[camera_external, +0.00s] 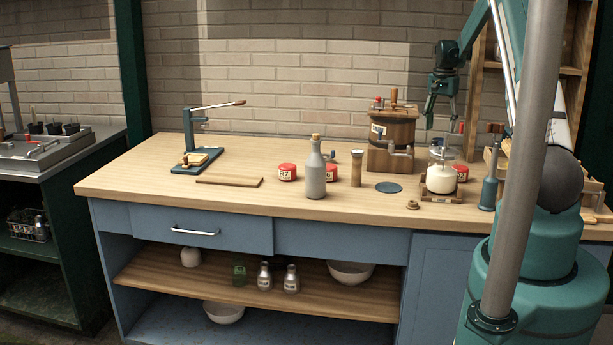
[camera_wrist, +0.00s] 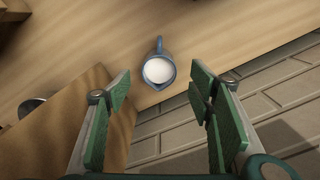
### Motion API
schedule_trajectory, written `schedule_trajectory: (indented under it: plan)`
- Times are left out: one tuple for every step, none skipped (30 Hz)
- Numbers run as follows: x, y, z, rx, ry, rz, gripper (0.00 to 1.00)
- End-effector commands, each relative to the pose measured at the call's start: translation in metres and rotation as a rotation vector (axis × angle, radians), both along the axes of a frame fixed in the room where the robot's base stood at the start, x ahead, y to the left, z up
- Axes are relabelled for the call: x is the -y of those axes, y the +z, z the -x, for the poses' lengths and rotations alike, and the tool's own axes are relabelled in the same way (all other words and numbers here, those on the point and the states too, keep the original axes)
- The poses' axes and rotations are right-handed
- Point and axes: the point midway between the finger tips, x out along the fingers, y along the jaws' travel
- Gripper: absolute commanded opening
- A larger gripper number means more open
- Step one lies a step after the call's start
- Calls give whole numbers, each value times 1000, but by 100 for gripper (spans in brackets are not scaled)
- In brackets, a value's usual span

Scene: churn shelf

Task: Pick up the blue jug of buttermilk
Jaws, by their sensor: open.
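The blue jug (camera_wrist: 158,51), with pale white contents, shows from above in the wrist view, upright on the wooden worktop close to its wall-side edge. Its handle points to the top of the picture and its spout to the bottom. My gripper (camera_wrist: 160,84) is open and empty, with its green-padded fingers on either side of the jug in that view and apart from it. In the external view my gripper (camera_external: 440,118) hangs above the back of the worktop, right of the wooden churn. I cannot make out the jug there; it may be hidden.
The wooden churn (camera_external: 391,132) and a glass jar of white liquid (camera_external: 441,178) stand near my gripper. A wooden block (camera_wrist: 60,125) lies left of the jug in the wrist view. A brick wall (camera_wrist: 285,95) is close on the right. A grey bottle (camera_external: 315,175) stands further left.

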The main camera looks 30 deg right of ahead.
Motion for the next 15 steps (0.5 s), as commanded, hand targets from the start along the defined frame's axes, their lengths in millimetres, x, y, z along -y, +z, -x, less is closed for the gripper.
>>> schedule_trajectory:
  plan:
    - [0,-3,0,0,0,0,53]
    - [0,-4,0,0,0,0,53]
    - [0,-5,0,0,0,0,53]
    - [0,-5,0,0,0,0,53]
    - [0,-5,0,0,0,0,53]
    - [0,-5,0,0,0,0,53]
    - [0,-5,0,0,0,0,53]
    - [0,-5,0,0,0,0,53]
    - [0,-5,0,0,0,0,53]
    - [0,-5,0,0,0,0,53]
    - [0,-5,0,0,0,0,53]
    - [0,-6,0,0,0,0,53]
    - [0,-6,0,0,0,0,53]
    - [0,-8,0,0,0,0,53]
    - [0,-10,0,0,0,0,53]
